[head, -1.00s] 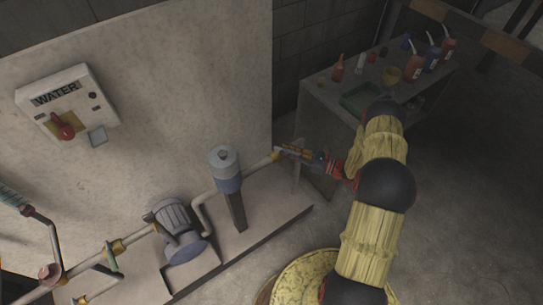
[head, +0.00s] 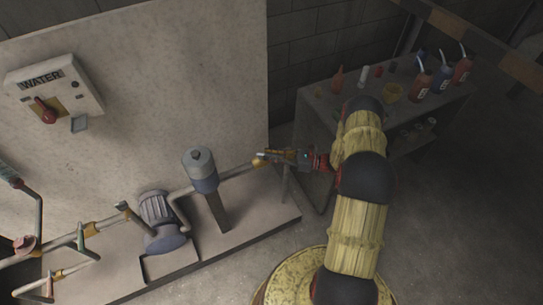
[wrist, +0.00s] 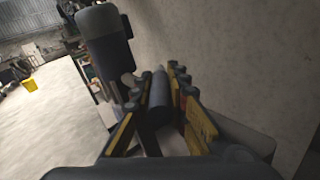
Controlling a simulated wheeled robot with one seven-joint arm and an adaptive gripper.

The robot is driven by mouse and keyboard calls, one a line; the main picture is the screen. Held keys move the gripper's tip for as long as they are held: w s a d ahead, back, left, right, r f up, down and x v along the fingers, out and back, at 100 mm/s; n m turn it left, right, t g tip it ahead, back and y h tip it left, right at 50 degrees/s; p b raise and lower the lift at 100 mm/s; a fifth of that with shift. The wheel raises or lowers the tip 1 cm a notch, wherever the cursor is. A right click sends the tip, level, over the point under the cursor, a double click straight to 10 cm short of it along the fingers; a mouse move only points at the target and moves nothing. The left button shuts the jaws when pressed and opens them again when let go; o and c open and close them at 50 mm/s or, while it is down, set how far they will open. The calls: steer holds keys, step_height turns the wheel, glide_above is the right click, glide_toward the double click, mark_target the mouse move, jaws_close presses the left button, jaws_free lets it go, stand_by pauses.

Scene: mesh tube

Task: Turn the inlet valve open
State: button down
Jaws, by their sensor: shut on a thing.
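My gripper (head: 268,157) is at the right end of the low pipe run, by the brass-coloured inlet valve fitting (head: 257,164). In the wrist view my gripper (wrist: 153,78) has its yellow-and-black fingers on both sides of a dark rounded bar (wrist: 160,93), which looks like the valve's handle. It is shut on this bar. In the head view the fingers hide most of the handle, so its exact angle cannot be told. The grey-blue upright cylinder (head: 201,170) on the pipe stands just left of the valve; it also shows in the wrist view (wrist: 103,40).
A wall box marked WATER (head: 52,88) with a red switch hangs at the left. A pump (head: 160,220) and more pipes sit on the concrete ledge (head: 262,215). A bench (head: 318,118) with several bottles stands behind my arm. Open floor lies at the lower right.

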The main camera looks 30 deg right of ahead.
steer(key=c, duration=1.7)
jaws_free()
steer(key=v, duration=1.2)
steer(key=shift+c, duration=0.3)
